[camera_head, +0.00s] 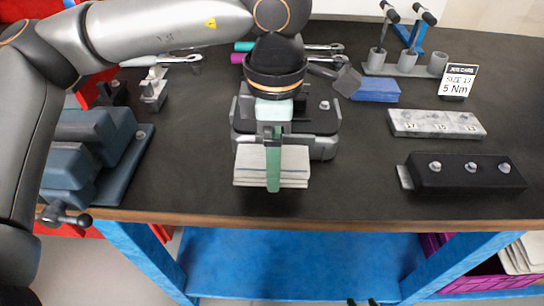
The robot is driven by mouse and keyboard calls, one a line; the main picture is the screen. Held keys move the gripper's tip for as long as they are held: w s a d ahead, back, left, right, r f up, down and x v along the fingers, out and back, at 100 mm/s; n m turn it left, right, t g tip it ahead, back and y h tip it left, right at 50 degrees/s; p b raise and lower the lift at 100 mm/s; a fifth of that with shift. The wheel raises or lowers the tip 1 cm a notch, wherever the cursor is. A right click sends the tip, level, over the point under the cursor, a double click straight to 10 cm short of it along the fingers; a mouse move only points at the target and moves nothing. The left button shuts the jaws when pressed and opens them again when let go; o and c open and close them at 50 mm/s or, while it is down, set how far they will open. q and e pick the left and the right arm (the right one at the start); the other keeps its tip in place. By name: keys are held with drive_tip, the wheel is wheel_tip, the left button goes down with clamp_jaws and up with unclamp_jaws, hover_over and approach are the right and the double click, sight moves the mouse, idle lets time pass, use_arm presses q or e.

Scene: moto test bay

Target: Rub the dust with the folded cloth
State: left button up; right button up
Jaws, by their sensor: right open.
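The folded cloth (247,165) is a pale, layered pad with a thin blue stripe, near the bench's front edge and in front of a dark grey vise-like block (322,145). My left gripper (273,184) points down over the cloth's middle. One green finger crosses in front of it; the other is hidden, so I cannot tell whether the jaws grip it. My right gripper (362,302) shows only as two small fingertips, apart and empty, at the bottom edge. I cannot make out any dust on the dark bench top (362,160).
A black block with bolts (465,174), a grey numbered rack (437,124), a torque sign (458,81) and a blue pad (376,90) stand to the right. Blue-grey equipment (95,150) stands left. Wrenches (322,48) lie behind. The front edge (360,226) is wooden.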

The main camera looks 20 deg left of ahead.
use_arm(q)
wheel_tip(320, 180, up, 2)
drive_tip(key=shift+p, duration=0.45)
drive_tip(key=shift+r+p, duration=0.65)
drive_tip(key=shift+r, duration=0.45)
